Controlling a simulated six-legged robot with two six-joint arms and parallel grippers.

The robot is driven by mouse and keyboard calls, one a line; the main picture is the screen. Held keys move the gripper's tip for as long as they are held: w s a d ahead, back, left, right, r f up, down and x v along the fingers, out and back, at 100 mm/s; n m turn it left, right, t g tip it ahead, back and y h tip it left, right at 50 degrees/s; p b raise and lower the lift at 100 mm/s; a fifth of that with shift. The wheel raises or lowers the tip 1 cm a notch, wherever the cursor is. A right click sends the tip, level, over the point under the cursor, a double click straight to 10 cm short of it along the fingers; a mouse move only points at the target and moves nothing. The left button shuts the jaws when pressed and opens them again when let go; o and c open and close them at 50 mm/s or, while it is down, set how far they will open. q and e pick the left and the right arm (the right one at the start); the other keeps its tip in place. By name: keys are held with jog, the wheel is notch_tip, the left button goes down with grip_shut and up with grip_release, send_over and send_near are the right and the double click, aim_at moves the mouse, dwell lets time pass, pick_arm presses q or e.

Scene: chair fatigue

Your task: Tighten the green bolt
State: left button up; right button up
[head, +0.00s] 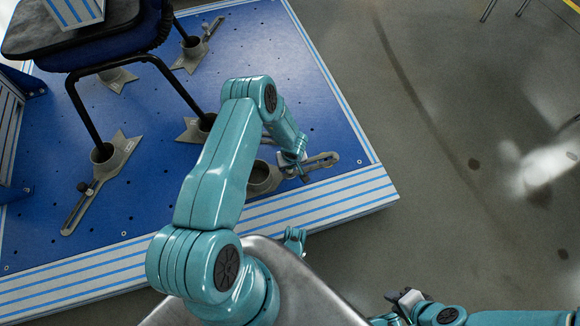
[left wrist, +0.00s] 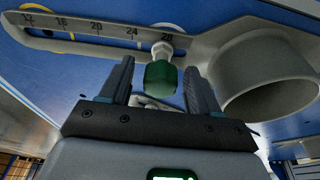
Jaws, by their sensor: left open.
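In the left wrist view, the green bolt (left wrist: 161,77) hangs from the slotted arm of a grey clamp (left wrist: 95,33), near the 28 mark. My left gripper (left wrist: 158,66) is open, with one finger on each side of the bolt and a visible gap to both. In the head view, my left gripper (head: 293,163) is at the clamp (head: 322,161) near the platform's right corner; the bolt cannot be made out there. My right gripper (head: 405,298) is at the lower right, off the platform and away from the clamp; its finger opening is unclear.
A blue platform (head: 150,200) with striped edges carries the chair (head: 95,45), its legs in grey cup holders. Another slotted clamp (head: 102,180) lies at left. The clamp's round cup (left wrist: 268,75) is close to the right finger. Grey floor (head: 440,130) at right is open.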

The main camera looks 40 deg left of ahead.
pick_arm(q)
jog(key=shift+n, duration=0.6)
jog(key=n+g, duration=0.1)
jog(key=n, duration=0.1)
jog(key=shift+f+n+b, duration=0.1)
jog(key=shift+n+b, duration=0.25)
jog(key=shift+n, duration=0.65)
jog(key=c, duration=1)
jog(key=m, duration=0.3)
jog(key=shift+t, duration=0.3)
jog(key=shift+c, duration=0.2)
jog(key=shift+m, duration=0.6)
jog(key=m+t, duration=0.1)
jog(key=m, duration=0.3)
